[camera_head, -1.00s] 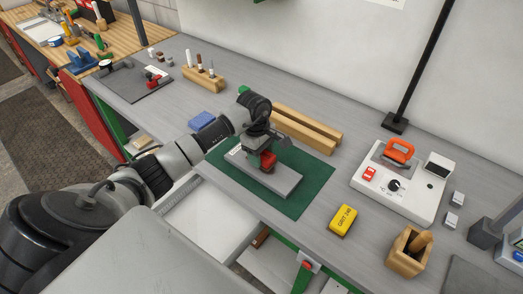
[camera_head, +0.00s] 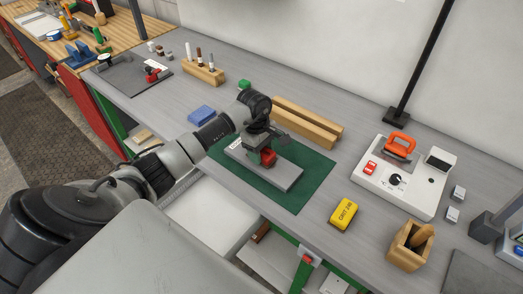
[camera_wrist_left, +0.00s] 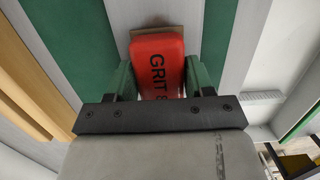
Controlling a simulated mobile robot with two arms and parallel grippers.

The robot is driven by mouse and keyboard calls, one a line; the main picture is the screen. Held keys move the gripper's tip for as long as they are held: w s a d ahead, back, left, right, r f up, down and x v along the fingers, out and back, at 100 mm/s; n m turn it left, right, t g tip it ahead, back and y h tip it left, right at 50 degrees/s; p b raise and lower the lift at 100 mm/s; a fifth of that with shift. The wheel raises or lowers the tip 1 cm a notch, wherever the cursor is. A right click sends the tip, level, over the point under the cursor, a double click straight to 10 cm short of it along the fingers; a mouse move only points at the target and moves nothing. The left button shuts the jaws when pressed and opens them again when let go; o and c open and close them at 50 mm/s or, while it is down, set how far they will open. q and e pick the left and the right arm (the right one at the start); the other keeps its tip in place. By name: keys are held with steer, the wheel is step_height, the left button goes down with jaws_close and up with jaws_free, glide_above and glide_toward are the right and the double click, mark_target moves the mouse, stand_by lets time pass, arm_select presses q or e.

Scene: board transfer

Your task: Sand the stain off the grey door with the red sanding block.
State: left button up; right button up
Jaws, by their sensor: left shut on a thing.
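The grey door (camera_head: 286,176) lies flat on a green mat (camera_head: 313,187) on the workbench. My left gripper (camera_head: 262,148) is over the middle of the door, pointing down. It is shut on the red sanding block (camera_head: 269,157), which is at the door's surface. I cannot tell for sure whether it touches. In the left wrist view the block (camera_wrist_left: 158,62) sits between the green fingers of the gripper (camera_wrist_left: 160,82), with "GRIT" lettering on top. No stain shows clearly; the arm and block hide part of the door. My right gripper is not in view.
Two wooden bars (camera_head: 306,124) lie behind the mat. A yellow block (camera_head: 343,214) lies front right, near a wooden holder (camera_head: 409,248) and a white switch unit (camera_head: 405,188). A blue block (camera_head: 201,114) lies left. Open bench lies right of the mat.

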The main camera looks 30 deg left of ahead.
arm_select(q)
steer(key=shift+f+b, duration=0.35)
steer(key=shift+b, duration=0.05)
stand_by(0.5)
